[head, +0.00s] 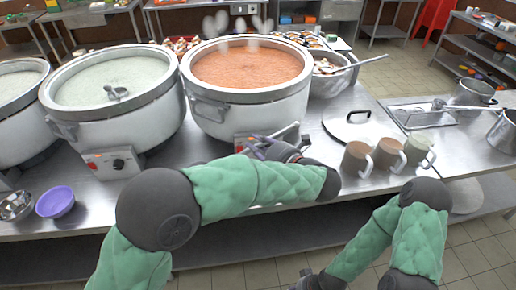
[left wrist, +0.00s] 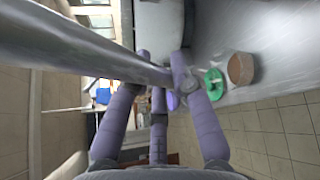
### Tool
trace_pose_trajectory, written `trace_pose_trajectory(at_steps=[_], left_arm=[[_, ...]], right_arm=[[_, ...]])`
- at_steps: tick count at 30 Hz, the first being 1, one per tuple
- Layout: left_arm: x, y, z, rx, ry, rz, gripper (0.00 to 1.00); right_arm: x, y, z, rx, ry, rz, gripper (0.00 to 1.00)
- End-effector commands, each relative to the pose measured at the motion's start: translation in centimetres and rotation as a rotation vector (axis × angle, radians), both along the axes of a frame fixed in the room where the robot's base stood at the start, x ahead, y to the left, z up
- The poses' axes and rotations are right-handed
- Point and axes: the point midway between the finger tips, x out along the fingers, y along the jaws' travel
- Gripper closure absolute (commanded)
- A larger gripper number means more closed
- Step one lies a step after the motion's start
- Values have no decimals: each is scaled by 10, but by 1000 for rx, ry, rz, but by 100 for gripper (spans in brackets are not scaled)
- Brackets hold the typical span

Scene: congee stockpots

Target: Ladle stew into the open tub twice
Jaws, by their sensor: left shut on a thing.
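A large steel pot of orange-red stew (head: 250,68) stands at the back centre in the head view. My left gripper (head: 268,146) is in front of this pot, below its rim. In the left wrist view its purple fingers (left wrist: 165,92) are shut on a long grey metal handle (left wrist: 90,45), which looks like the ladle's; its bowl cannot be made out. A round tub with a brown top (left wrist: 241,69) and a green round piece (left wrist: 213,82) sit near the counter edge in the left wrist view. My right gripper (head: 318,281) is low at the bottom edge, partly cut off.
Pots of pale congee (head: 115,80) stand left. A purple bowl (head: 55,201) is at the front left. Several mugs (head: 357,158) and a steel lid (head: 350,124) are right of my left gripper. A steel bowl (head: 328,82) with a utensil is behind them.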

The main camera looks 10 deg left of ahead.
Motion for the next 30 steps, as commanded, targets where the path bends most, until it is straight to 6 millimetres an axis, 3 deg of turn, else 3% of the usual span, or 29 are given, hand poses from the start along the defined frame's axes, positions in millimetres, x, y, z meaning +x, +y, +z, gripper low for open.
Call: trace_pose_trajectory(at_steps=[5, 30], left_arm=[[0, 0, 11, 0, -1, -1, 100], [0, 0, 11, 6, -35, -1, 100]], right_arm=[[0, 0, 6, 0, 0, 0, 60], [0, 0, -6, 0, 1, 0, 60]])
